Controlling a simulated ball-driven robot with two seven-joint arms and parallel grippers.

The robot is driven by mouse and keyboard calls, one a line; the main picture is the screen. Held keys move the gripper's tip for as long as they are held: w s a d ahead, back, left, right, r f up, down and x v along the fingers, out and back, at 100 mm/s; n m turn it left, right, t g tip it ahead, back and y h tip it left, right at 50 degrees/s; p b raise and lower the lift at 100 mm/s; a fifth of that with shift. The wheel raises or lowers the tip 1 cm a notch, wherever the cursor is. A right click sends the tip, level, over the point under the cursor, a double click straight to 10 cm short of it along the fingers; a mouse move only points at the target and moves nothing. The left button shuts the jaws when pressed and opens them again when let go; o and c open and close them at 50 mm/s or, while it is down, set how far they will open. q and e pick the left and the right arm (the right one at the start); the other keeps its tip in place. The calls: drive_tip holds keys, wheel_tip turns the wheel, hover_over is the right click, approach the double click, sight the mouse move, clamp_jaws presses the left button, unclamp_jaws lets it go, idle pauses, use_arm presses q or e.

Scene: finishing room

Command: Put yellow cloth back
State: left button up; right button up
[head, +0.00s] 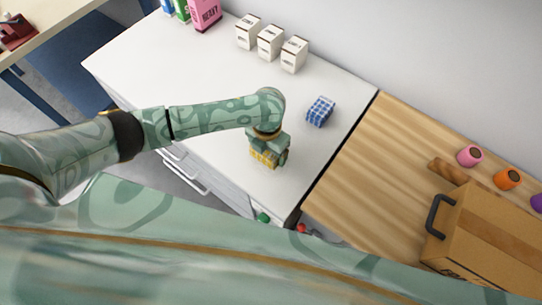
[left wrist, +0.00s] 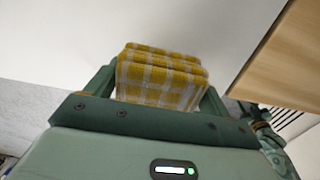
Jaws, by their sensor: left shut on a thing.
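A folded yellow cloth with a white check (left wrist: 160,80) sits between the fingers of my left gripper (left wrist: 158,88) in the left wrist view. In the head view my left gripper (head: 268,148) is over the white counter (head: 190,70), with a yellow part of the cloth (head: 264,158) showing beneath it. The gripper is shut on the cloth. I cannot tell whether the cloth touches the counter. A blue checked folded cloth (head: 320,111) lies on the counter to the right of the gripper, apart from it. My right gripper is not in view.
Several cartons and packs stand along the counter's back, including a white box (head: 294,54) and a pink pack (head: 205,13). A wooden top (head: 350,160) adjoins at right, with a cardboard box (head: 490,240), a black handle (head: 436,216) and coloured spools (head: 508,179). The counter's left part is clear.

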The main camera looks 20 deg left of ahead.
use_arm(q)
drive_tip(key=shift+d+f, duration=0.25)
drive_tip(key=shift+f, duration=0.05)
drive_tip(key=f, duration=0.1)
drive_tip(key=f+b, duration=0.1)
drive_tip(key=shift+w+d+f, duration=0.1)
drive_tip(key=shift+d+f, duration=0.1)
drive_tip(key=shift+f, duration=0.2)
drive_tip(key=shift+w+f, duration=0.1)
drive_tip(key=shift+f, duration=0.2)
drive_tip(key=shift+f+b, duration=0.15)
drive_tip(key=shift+b, duration=0.2)
drive_tip(key=o, duration=0.9)
drive_tip(key=shift+o, duration=0.2)
